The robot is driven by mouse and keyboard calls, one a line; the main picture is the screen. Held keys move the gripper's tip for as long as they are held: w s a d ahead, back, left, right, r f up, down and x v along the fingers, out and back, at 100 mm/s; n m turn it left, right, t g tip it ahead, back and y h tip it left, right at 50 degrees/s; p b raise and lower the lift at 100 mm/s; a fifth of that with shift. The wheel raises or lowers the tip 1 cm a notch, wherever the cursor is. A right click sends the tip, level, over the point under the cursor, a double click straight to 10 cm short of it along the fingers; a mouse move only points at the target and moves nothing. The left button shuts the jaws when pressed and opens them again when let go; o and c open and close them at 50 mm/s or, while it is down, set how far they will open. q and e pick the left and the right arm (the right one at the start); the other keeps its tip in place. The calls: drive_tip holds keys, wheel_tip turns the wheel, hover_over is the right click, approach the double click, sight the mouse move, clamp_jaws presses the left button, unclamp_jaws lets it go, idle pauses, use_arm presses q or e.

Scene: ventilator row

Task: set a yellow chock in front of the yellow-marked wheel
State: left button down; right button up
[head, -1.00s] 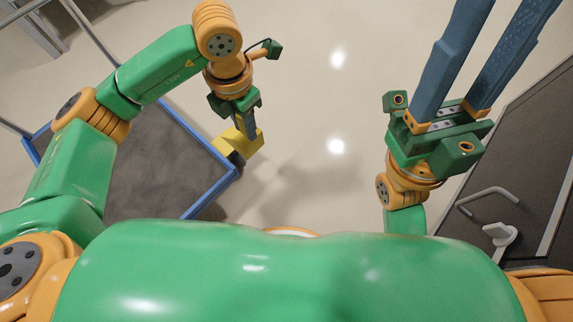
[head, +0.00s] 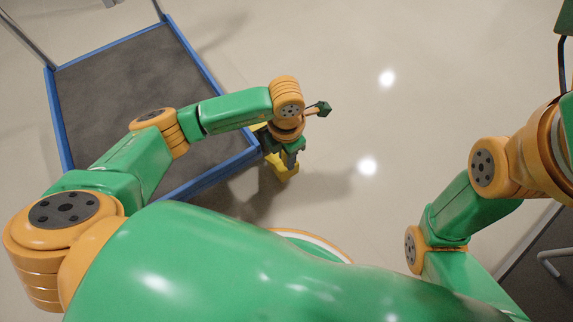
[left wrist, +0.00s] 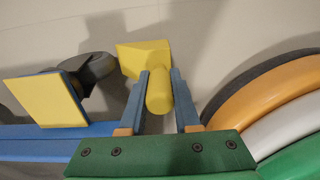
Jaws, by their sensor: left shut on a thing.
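The yellow chock (head: 288,171) is a block with a round handle (left wrist: 159,95). My left gripper (head: 287,157) is shut on that handle, one finger each side in the left wrist view (left wrist: 160,78). The chock (left wrist: 145,56) is beside the near right corner of a blue-edged cart. A grey caster wheel (left wrist: 98,66) is left of the chock, close to it, beside a square yellow plate (left wrist: 45,101) on the cart. Whether chock and wheel touch, and whether the chock rests on the floor, I cannot tell. My right gripper is out of view.
The cart has a dark grey deck, a blue rim (head: 205,72) and metal posts at its far end. My left forearm reaches over it. Pale floor (head: 330,60) right of the cart is clear. A dark unit with a light handle (head: 550,262) stands at the lower right.

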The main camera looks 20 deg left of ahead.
sight(278, 166)
use_arm(q)
wheel_tip(278, 166, down, 4)
drive_tip(key=shift+r+b, duration=0.2)
drive_tip(key=shift+b, duration=0.7)
drive_tip(key=shift+r, duration=0.25)
drive_tip(key=shift+f, duration=0.1)
drive_tip(key=c, duration=0.6)
unclamp_jaws()
